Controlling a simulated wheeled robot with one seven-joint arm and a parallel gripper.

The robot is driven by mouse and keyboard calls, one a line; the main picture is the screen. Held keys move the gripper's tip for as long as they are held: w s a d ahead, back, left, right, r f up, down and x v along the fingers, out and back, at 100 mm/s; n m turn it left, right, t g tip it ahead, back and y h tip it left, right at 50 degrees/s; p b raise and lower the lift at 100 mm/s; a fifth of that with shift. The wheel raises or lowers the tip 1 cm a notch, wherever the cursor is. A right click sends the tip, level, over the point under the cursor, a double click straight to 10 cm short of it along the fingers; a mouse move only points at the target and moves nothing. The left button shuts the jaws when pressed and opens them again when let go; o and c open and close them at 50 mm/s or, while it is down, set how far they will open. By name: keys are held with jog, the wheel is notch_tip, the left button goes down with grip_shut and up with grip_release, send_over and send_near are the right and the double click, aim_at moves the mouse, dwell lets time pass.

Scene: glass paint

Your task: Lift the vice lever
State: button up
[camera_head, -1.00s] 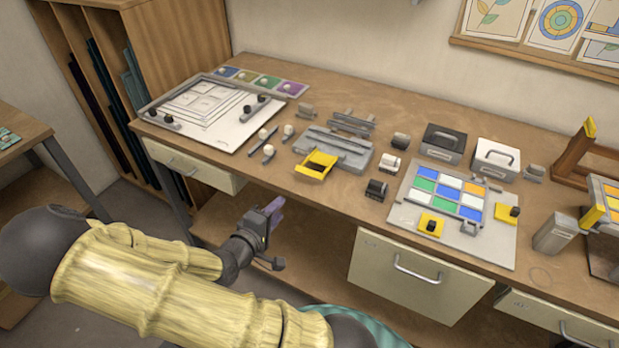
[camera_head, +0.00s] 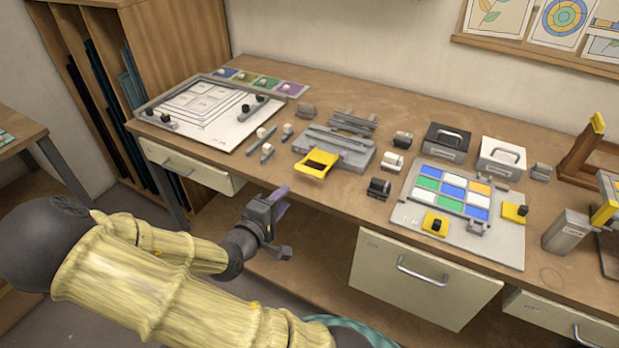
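The grey vice (camera_head: 345,150) sits on the bench near its front edge, left of the middle. Its yellow lever (camera_head: 315,165), a frame-shaped handle, sticks out low from the vice's front left toward the bench edge. My gripper (camera_head: 284,222) is in front of the bench, below and left of the lever and apart from it. Its two fingers are spread, one purplish above and one dark below, with nothing seen between them.
A drawing board (camera_head: 205,120) and small grey blocks (camera_head: 262,143) lie left of the vice. A dark roller-like piece (camera_head: 378,188) and a coloured glass panel (camera_head: 450,192) lie to its right. The bench edge and a drawer (camera_head: 420,280) stand near my arm.

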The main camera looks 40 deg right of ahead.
aim_at(308, 172)
jog(key=x, duration=1.4)
jog(key=shift+w+d, duration=0.1)
jog(key=shift+d, duration=0.3)
grip_shut()
